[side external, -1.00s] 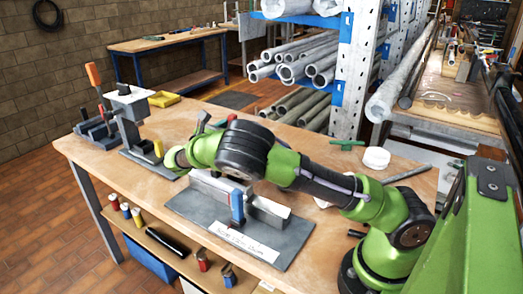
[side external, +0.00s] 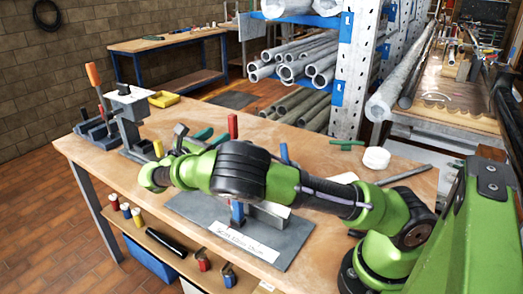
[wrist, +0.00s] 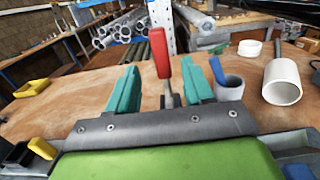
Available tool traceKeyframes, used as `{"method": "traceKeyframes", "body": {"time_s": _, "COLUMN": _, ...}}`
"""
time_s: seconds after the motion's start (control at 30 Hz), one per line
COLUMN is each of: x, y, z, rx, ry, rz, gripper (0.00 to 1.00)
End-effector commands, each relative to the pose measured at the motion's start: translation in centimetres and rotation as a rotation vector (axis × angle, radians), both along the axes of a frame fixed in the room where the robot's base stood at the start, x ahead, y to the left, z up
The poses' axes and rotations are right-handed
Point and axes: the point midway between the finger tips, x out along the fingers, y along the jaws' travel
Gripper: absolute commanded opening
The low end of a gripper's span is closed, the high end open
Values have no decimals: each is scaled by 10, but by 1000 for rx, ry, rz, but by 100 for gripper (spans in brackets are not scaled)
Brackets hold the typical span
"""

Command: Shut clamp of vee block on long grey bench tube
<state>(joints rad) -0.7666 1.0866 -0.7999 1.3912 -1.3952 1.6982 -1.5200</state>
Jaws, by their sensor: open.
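An upright red clamp handle (side external: 232,126) stands behind my arm; in the wrist view the red handle (wrist: 160,52) shows between my two teal fingers. My gripper (side external: 209,138) is open, with a finger on each side of the handle; it also shows in the wrist view (wrist: 159,68). I cannot tell whether a finger touches the handle. A pale block (side external: 270,213) on a dark base plate (side external: 290,250) is partly hidden by my arm. The clamp's lower part and any tube under it are hidden. I cannot tell which tube is the long grey bench tube.
Blue handles stand in front (side external: 237,213) and behind (side external: 283,152) my arm. A pale hollow tube (wrist: 282,82) and a white roll (wrist: 250,48) are to the right. A yellow tray (side external: 164,99) and a grey stand (side external: 130,115) are at the left. A tube rack (side external: 345,70) stands behind.

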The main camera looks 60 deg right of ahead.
Motion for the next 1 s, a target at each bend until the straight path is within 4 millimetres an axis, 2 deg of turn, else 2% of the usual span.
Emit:
{"method": "traceKeyframes", "body": {"time_s": 0.03, "x": 1, "y": 14, "z": -1, "rx": -1, "ry": -2, "rz": 5, "gripper": 51}}
{"method": "traceKeyframes", "body": {"time_s": 0.2, "x": 1, "y": 53, "z": -3, "rx": -2, "ry": -2, "rz": 5, "gripper": 51}}
{"method": "traceKeyframes", "body": {"time_s": 0.4, "x": 0, "y": 83, "z": -4, "rx": -1, "ry": -1, "rz": 2, "gripper": 51}}
{"method": "traceKeyframes", "body": {"time_s": 0.57, "x": 0, "y": 92, "z": -4, "rx": -1, "ry": 0, "rz": 0, "gripper": 51}}
{"method": "traceKeyframes", "body": {"time_s": 0.83, "x": 0, "y": 93, "z": -4, "rx": 0, "ry": 0, "rz": -1, "gripper": 51}}
{"method": "traceKeyframes", "body": {"time_s": 0.93, "x": -1, "y": 90, "z": -4, "rx": 13, "ry": -4, "rz": -7, "gripper": 51}}
{"method": "traceKeyframes", "body": {"time_s": 1.0, "x": -4, "y": 80, "z": -3, "rx": 57, "ry": -21, "rz": -28, "gripper": 51}}
